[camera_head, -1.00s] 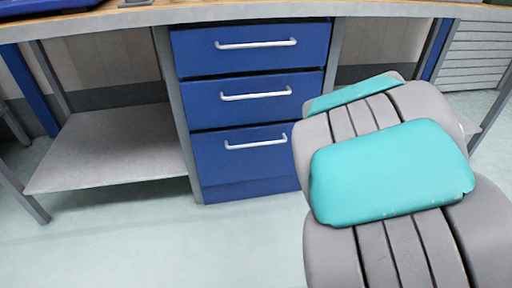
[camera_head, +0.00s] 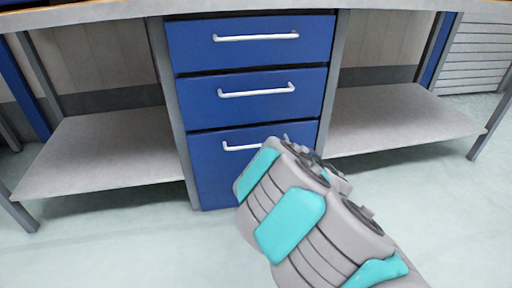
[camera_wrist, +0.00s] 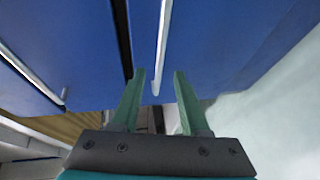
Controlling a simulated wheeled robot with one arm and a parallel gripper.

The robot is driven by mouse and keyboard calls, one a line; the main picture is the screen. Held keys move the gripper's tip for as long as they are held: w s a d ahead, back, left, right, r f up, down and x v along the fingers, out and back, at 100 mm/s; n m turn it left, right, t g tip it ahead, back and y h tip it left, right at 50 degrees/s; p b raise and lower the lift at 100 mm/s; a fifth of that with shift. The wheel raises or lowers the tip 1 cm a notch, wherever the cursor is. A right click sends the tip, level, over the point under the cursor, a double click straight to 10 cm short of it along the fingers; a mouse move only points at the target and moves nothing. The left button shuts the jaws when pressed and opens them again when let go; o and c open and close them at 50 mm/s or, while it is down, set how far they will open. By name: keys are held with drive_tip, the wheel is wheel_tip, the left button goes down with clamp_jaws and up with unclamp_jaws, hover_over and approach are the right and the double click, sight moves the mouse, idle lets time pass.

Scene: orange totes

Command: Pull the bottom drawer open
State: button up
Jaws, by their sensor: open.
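The bottom drawer (camera_head: 212,172) is the lowest blue front of the cabinet and looks shut, flush with the drawers above. Its white bar handle (camera_head: 241,147) shows at its left end; my arm covers the rest. In the wrist view the bottom drawer's blue front (camera_wrist: 220,45) fills the upper right, and its handle (camera_wrist: 163,45) runs lengthwise between the fingers of my gripper (camera_wrist: 160,76). The gripper is open, its fingers on either side of the handle's line; contact cannot be told. My arm hides the gripper in the head view.
The middle drawer (camera_head: 250,108) and top drawer (camera_head: 250,55) are shut above. The middle handle (camera_wrist: 32,75) is left in the wrist view. Grey shelves (camera_head: 100,150) flank the cabinet under the worktop (camera_head: 110,12). The pale floor (camera_head: 130,240) in front is clear.

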sight(256, 146)
drive_tip(key=x, duration=0.7)
drive_tip(key=shift+w+b, duration=0.2)
drive_tip(key=shift+b, duration=0.15)
clamp_jaws()
idle(1.1)
